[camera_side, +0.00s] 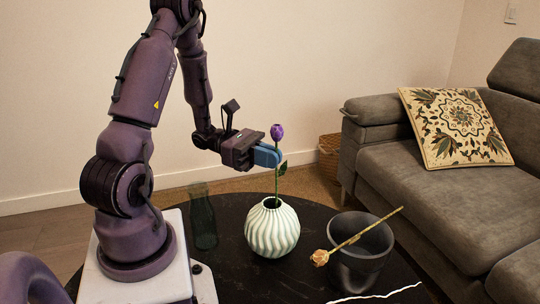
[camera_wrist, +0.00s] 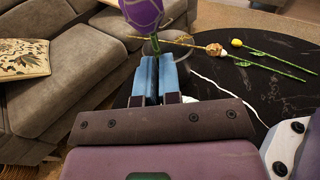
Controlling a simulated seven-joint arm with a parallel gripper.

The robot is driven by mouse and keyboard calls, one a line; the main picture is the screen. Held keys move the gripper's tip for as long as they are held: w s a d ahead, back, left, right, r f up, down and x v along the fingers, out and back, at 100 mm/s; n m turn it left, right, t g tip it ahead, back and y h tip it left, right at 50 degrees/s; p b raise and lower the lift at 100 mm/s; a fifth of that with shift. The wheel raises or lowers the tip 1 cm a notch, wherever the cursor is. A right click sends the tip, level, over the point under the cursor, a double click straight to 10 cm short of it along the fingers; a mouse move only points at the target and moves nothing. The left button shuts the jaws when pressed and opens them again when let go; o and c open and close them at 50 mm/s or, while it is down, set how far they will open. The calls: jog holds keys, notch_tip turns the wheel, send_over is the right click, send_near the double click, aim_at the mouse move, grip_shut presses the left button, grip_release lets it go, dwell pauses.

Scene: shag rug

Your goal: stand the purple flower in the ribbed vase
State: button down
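My gripper (camera_side: 268,155) has blue fingers and is shut on the stem of the purple flower (camera_side: 277,131), just below its bloom. The flower is upright, with a green leaf low on the stem. The ribbed vase (camera_side: 272,230), round and pale green-white, stands on the table below my gripper. The stem's lower end reaches the vase mouth; how far inside it goes is hidden. In the wrist view the purple bloom (camera_wrist: 141,12) shows beyond my fingertips (camera_wrist: 156,62), and the vase is mostly hidden behind my gripper.
The round black table (camera_side: 235,285) carries a dark glass bottle (camera_side: 203,220) left of the vase and a dark grey pot (camera_side: 357,265) right of it. A tan rose (camera_side: 320,257) lies across the pot's rim. A yellow flower (camera_wrist: 237,43) lies on the table. A grey sofa (camera_side: 420,185) is beyond.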

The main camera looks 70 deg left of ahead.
jog(key=c, duration=1.2)
grip_release()
jog(key=shift+c, duration=0.2)
jog(key=v, duration=1.3)
